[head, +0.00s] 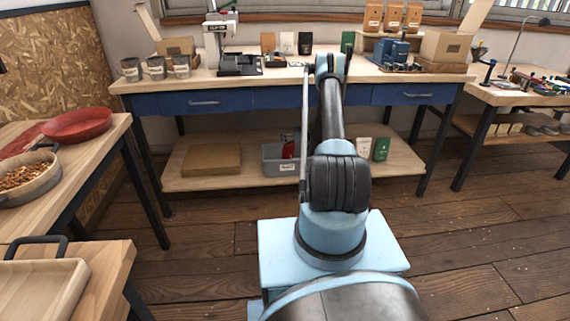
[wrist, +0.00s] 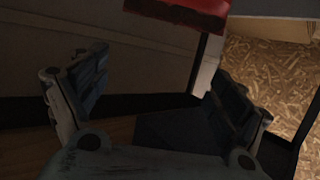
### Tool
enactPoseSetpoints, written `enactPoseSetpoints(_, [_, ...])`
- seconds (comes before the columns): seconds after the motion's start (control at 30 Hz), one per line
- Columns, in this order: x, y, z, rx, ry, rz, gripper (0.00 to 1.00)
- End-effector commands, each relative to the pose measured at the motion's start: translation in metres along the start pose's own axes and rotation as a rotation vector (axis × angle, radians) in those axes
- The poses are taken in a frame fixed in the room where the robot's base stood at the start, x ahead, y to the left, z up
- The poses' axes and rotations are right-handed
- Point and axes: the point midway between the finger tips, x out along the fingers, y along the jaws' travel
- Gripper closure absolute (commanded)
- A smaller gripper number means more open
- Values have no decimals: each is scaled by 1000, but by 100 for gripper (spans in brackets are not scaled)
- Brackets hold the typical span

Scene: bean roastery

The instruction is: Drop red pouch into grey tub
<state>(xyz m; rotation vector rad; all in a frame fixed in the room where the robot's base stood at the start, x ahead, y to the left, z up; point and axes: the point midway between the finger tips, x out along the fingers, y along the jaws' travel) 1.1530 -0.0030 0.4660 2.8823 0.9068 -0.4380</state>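A red pouch (head: 289,149) shows at the right part of the grey tub (head: 271,165) on the bench's lower shelf, partly hidden by my arm. I cannot tell whether it is inside the tub or behind it. In the wrist view a red item (wrist: 185,12), likely the pouch, is cut off by the top edge, beyond my fingers. My gripper (wrist: 150,90) is open, its two fingers wide apart with nothing between them. In the head view my arm hides the gripper.
A cardboard box (head: 212,159) lies left of the tub on the shelf. White (head: 363,147) and green (head: 381,149) pouches stand to the right. The blue-drawered bench (head: 207,102) is above. A side table (head: 112,128) stands at the left. The floor at the right is clear.

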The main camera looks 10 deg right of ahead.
Motion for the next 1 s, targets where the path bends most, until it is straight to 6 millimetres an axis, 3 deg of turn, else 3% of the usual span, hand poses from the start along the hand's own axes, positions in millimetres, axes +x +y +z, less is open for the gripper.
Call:
enactPoseSetpoints(0.53, [-8,0,0,0,0,1,4])
enactPoseSetpoints(1.0, [-69,0,1,1,-1,1,4])
